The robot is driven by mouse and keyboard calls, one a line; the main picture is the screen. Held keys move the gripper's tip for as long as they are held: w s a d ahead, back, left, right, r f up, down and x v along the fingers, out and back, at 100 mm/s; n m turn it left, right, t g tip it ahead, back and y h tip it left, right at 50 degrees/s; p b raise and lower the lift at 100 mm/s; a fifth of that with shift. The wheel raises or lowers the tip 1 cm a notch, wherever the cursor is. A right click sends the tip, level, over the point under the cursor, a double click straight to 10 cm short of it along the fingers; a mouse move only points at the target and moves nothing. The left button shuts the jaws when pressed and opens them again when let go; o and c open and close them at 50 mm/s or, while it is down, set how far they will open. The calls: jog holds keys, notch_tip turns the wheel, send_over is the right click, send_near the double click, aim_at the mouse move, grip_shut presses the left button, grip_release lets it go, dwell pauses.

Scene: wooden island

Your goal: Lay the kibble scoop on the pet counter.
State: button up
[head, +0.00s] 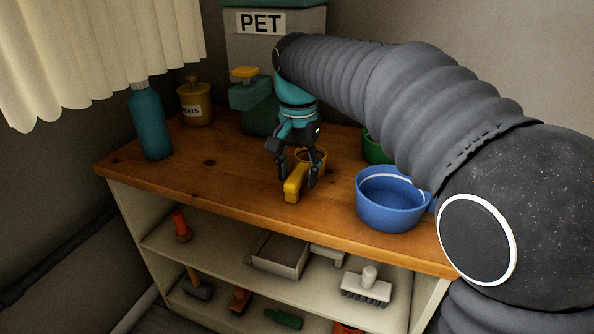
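The yellow kibble scoop (295,185) is at the wooden pet counter (225,178). Its handle points toward the front edge and its round cup is behind, partly hidden by my gripper. My gripper (299,178) points down with its fingers apart on either side of the scoop. The fingers look open, with no clear contact on the handle. The scoop looks to rest on the counter top, though a small gap under it cannot be ruled out.
A blue bowl (390,212) stands right of the scoop, with a green bowl (375,148) partly hidden behind. A teal bottle (149,125) and treats jar (195,104) stand left. A PET bin (245,50) is behind. Shelves below hold brushes and tools.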

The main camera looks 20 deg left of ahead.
aim_at(300, 172)
notch_tip(300, 172, up, 12)
jog(key=p, duration=0.1)
jog(key=shift+r, duration=0.15)
dwell(0.5)
jog(key=s+d+f+t, duration=0.1)
jog(key=s+d, duration=0.1)
jog(key=d, duration=0.5)
jog(key=s+d+f+t, duration=0.1)
jog(key=s+d, duration=0.1)
jog(key=d, duration=0.4)
jog(key=s+d+f, duration=0.1)
jog(key=s+d, duration=0.1)
jog(key=d, duration=0.5)
jog(key=shift+s+d+f+t+y, duration=0.25)
jog(key=shift+d+f+t+y, duration=0.1)
jog(key=shift+t+y, duration=0.05)
jog(key=s+d+f+t, duration=0.2)
jog(key=s+d+f, duration=0.9)
jog(key=s+f, duration=0.1)
jog(key=shift+s+d+f+n+t+h, duration=0.15)
jog(key=shift+f+n+t+h, duration=0.25)
jog(key=shift+f, duration=0.3)
